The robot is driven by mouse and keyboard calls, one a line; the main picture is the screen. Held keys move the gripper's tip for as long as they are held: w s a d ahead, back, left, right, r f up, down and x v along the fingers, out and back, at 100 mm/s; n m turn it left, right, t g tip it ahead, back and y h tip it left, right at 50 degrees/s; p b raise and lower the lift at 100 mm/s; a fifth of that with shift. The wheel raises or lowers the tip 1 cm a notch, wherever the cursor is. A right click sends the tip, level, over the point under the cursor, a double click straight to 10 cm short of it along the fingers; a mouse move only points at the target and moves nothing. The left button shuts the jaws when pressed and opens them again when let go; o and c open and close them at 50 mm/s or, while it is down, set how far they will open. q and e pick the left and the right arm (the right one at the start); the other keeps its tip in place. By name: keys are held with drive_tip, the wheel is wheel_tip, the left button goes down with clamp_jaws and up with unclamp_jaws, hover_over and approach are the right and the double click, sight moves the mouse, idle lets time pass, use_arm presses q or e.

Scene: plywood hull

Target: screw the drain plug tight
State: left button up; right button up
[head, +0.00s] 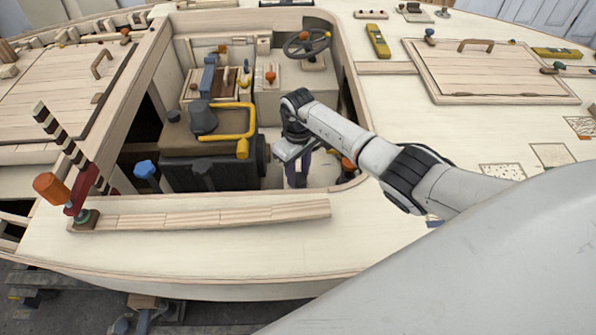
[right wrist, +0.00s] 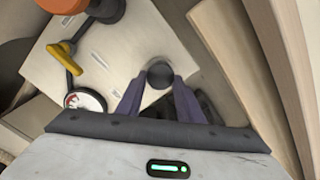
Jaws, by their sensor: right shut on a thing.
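My right gripper (head: 298,174) reaches down into the cockpit well, to the right of the dark engine box. In the right wrist view its two purple fingers (right wrist: 160,84) are shut on a dark round knob (right wrist: 160,72), which looks to be the drain plug. The knob stands over a pale panel, and its lower part is hidden between the fingers. I cannot tell how far it is screwed in. In the head view the gripper and arm hide the knob. My left gripper is not in view.
A yellow-handled lever (right wrist: 64,56), a round gauge (right wrist: 86,102) and an orange knob (right wrist: 104,8) are near the plug. The engine box (head: 210,160) with a yellow rail (head: 236,122) stands left of my arm. The cockpit's wooden rim (head: 352,110) is close on the right.

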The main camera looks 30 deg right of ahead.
drive_tip(key=shift+w+d+r+m, duration=0.1)
drive_tip(key=shift+w+r+m, duration=0.25)
drive_tip(key=shift+m, duration=0.15)
drive_tip(key=o, duration=1)
drive_tip(key=shift+s, duration=0.1)
drive_tip(key=shift+o, duration=0.3)
drive_tip(key=shift+s+f, duration=0.15)
